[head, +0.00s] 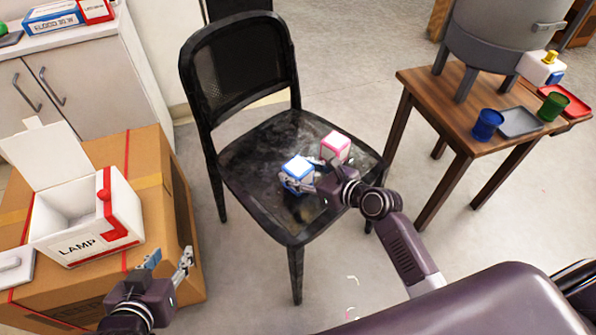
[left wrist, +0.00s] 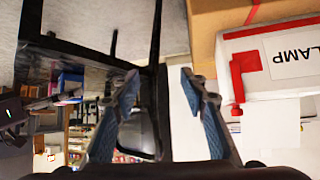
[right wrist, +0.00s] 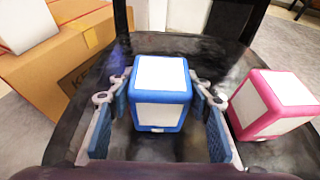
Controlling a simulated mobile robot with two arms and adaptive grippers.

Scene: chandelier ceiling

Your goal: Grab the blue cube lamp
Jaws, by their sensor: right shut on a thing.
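The blue cube lamp (head: 297,172), white-faced with blue edges, is at the black chair's seat (head: 262,205). In the right wrist view the blue cube lamp (right wrist: 160,92) sits between the fingers of my right gripper (right wrist: 165,120), which is shut on it. In the head view my right gripper (head: 312,176) reaches the lamp from the right. A pink cube lamp (head: 336,146) stands just beside it on the seat, also seen in the right wrist view (right wrist: 275,103). My left gripper (head: 170,268) is open and empty by the cardboard box; its spread fingers show in the left wrist view (left wrist: 160,95).
An open white box marked LAMP (head: 85,225) stands on a large cardboard box (head: 160,190) at left. A wooden table (head: 440,100) at right holds a grey pot (head: 490,45), cups and trays. The chair's backrest (head: 240,65) rises behind the seat.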

